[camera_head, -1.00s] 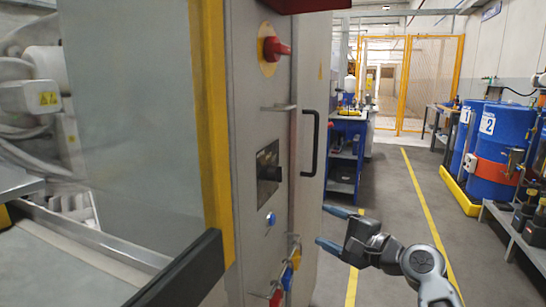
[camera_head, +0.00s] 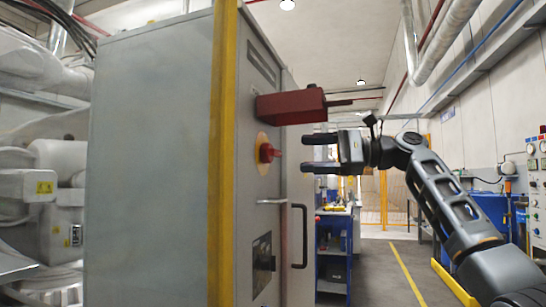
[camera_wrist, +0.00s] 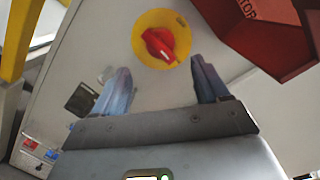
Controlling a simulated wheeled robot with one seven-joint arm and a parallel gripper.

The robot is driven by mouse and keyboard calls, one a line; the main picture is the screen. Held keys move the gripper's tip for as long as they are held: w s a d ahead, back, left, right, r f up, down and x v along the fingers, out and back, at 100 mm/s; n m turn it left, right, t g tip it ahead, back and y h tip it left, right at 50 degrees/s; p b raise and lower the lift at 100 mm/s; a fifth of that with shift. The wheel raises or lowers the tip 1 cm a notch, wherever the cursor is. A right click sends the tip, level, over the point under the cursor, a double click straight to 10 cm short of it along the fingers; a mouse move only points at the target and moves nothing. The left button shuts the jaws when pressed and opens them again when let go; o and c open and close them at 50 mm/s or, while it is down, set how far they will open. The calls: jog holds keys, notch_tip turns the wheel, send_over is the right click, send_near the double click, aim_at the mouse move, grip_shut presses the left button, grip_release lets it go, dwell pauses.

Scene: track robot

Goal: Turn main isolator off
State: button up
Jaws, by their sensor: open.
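The main isolator is a red rotary handle (camera_head: 268,153) on a yellow round plate on the grey cabinet's front. In the wrist view the red handle (camera_wrist: 158,45) sits tilted on its yellow plate (camera_wrist: 178,22), ahead of and between the fingers. My gripper (camera_head: 306,153) is open and empty, to the right of the handle in the head view and apart from it. In the wrist view my gripper (camera_wrist: 160,80) has its two blue-grey fingertips spread, pointing toward the cabinet face. The handle's exact on or off position cannot be read.
A dark red box (camera_head: 290,106) juts out just above the isolator; it also fills the upper right of the wrist view (camera_wrist: 262,35). Below the isolator are a horizontal grey handle (camera_head: 271,201) and a black door handle (camera_head: 301,236). A blue workbench (camera_head: 333,255) stands behind.

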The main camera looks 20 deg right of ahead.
aim_at(279, 153)
jog(key=x, duration=0.7)
jog(key=shift+w+a+r, duration=0.1)
jog(key=shift+a+r, duration=0.05)
jog(key=shift+a, duration=0.25)
jog(key=shift+c, duration=0.4)
jog(key=c, duration=1)
jog(key=shift+o, duration=0.2)
